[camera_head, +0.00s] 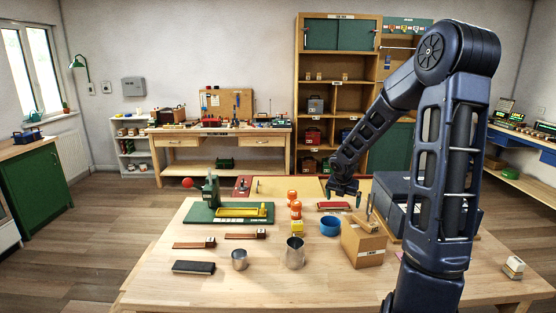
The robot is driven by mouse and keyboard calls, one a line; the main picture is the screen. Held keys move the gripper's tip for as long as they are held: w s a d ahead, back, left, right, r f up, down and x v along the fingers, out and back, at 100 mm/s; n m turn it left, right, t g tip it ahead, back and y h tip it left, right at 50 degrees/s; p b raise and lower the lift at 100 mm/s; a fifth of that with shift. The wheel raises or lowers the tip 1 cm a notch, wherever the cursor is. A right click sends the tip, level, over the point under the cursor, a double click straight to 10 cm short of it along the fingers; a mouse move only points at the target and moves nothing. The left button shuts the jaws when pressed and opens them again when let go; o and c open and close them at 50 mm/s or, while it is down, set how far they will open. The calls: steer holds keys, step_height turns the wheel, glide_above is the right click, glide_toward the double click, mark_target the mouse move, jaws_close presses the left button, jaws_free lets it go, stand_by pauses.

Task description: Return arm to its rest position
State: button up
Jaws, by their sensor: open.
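My arm rises at the right of the head view, bends at a high elbow and slopes down to the left. My gripper (343,190) is at its lower end, above the back part of the wooden table (215,285). It points down and is open. I see nothing held between the fingers, though they are small and dark here. A red item (333,206) lies just below and to the left of it.
A green press (212,200), orange bottles (293,203), a blue bowl (330,226), a cardboard box (363,246), metal cups (295,252) and a dark case (397,200) stand on the table.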

steer(key=s+r+m, duration=0.6)
steer(key=s+m, duration=0.4)
steer(key=s, duration=0.1)
steer(key=s+d+r+m+y, duration=0.1)
steer(key=s+r+m, duration=0.5)
steer(key=s+m, duration=0.4)
steer(key=s+r+m+y, duration=0.1)
steer(key=s+r+m, duration=0.5)
steer(key=s+m, duration=0.3)
steer(key=shift+s+d+m+t, duration=0.3)
steer(key=shift+s+d+m, duration=0.1)
steer(key=shift+s, duration=0.9)
